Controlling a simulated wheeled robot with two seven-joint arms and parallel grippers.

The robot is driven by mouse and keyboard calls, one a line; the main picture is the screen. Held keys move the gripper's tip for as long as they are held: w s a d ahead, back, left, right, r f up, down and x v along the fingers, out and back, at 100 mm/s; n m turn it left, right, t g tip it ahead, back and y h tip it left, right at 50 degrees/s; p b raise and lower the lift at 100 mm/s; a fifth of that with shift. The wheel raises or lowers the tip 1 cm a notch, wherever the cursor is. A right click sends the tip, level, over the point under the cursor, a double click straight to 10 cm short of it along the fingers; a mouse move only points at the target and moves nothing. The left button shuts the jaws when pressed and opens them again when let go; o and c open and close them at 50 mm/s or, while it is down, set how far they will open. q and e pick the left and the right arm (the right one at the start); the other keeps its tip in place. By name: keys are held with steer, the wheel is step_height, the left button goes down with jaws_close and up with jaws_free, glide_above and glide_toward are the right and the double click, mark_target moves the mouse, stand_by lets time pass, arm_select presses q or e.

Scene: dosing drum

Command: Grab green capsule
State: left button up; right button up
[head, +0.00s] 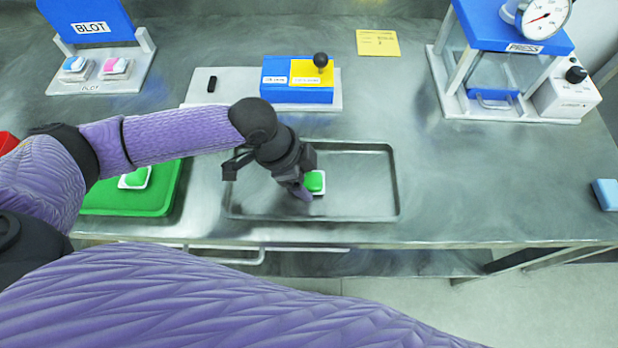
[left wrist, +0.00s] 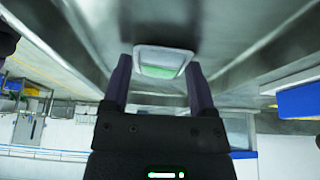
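A green capsule with a white rim (head: 315,182) lies in the shallow metal tray (head: 385,212). My left gripper (head: 305,190) is low over that tray, right at the capsule, and covers part of its left side. In the left wrist view the capsule (left wrist: 163,62) shows between the tips of my left gripper (left wrist: 159,66), whose two fingers are apart; I cannot tell whether they touch it. Another green capsule in a white rim (head: 135,178) lies on the green tray (head: 150,205), partly behind my left arm. My right gripper is not in view.
A blue block with a black-knobbed lever (head: 297,92) stands behind the metal tray. The blot stand (head: 90,22) with blue and pink pieces is at back left, the press (head: 510,45) at back right. A blue block (head: 606,194) lies at right.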

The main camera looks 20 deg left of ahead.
arm_select(q)
steer(key=shift+r, duration=0.1)
steer(key=c, duration=0.8)
